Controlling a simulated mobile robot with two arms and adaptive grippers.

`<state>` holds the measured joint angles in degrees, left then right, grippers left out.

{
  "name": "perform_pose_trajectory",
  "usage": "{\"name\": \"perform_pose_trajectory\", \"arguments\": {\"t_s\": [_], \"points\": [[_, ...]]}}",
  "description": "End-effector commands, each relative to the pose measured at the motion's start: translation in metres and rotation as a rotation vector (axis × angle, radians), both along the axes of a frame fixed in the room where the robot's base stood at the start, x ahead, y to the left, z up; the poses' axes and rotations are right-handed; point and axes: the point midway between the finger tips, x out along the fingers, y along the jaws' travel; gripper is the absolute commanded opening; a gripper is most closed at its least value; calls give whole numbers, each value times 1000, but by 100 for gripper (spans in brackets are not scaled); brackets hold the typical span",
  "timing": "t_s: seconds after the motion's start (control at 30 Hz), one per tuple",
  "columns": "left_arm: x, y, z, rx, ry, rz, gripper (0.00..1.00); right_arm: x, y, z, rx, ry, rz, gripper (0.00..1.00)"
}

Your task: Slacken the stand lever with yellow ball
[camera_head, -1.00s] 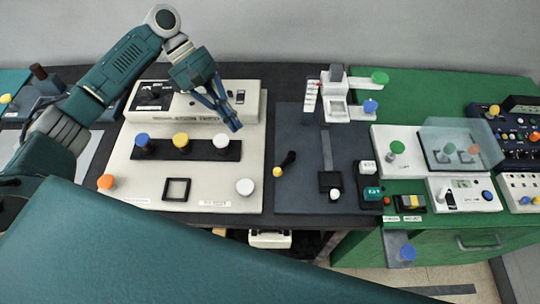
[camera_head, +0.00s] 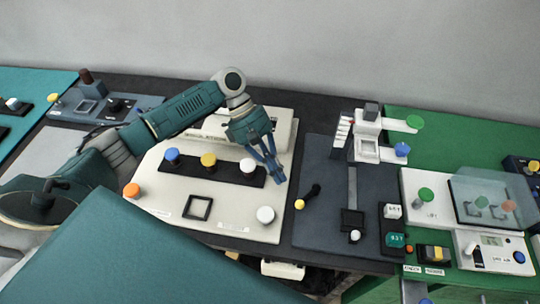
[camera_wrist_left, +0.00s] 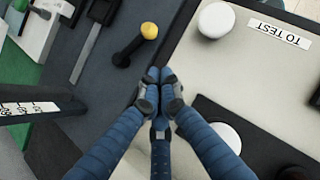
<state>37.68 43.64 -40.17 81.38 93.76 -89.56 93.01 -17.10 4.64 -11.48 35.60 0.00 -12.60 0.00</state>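The stand lever, a short black arm (camera_head: 312,192) with a yellow ball (camera_head: 299,204) on its end, sits on the dark grey stand base (camera_head: 325,155). The ball points toward the lower left in the head view. In the left wrist view the yellow ball (camera_wrist_left: 149,30) and black arm (camera_wrist_left: 127,52) lie ahead of the fingertips. My left gripper (camera_head: 281,180) is over the right edge of the pale panel, close to the lever but apart from it. Its blue fingertips (camera_wrist_left: 160,78) are together with nothing between them. My right gripper is not in view.
The pale panel (camera_head: 160,190) left of the stand carries blue, yellow, white and orange knobs. The stand's white column head (camera_head: 367,147) rises behind the lever. A green bench (camera_head: 455,125) lies beyond.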

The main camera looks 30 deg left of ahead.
Motion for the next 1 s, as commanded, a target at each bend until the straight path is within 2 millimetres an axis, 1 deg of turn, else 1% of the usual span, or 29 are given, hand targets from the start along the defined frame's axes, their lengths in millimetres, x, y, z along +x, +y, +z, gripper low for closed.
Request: {"name": "perform_pose_trajectory", "arguments": {"t_s": [0.03,0.1,0.2,0.33,0.5,0.8,1.0], "points": [[-3,-7,-7,-1,5,-1,0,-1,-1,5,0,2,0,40],[-6,-16,-14,-1,2,-1,0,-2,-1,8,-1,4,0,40],[-11,-31,-16,-1,1,-2,0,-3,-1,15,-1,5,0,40],[-15,-43,-20,-1,0,-1,0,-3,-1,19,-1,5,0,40],[-16,-48,-22,1,0,1,0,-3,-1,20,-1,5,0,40],[-16,-49,-23,1,0,2,0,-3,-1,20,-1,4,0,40],[-9,-55,-21,-1,1,38,0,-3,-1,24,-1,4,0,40]]}}
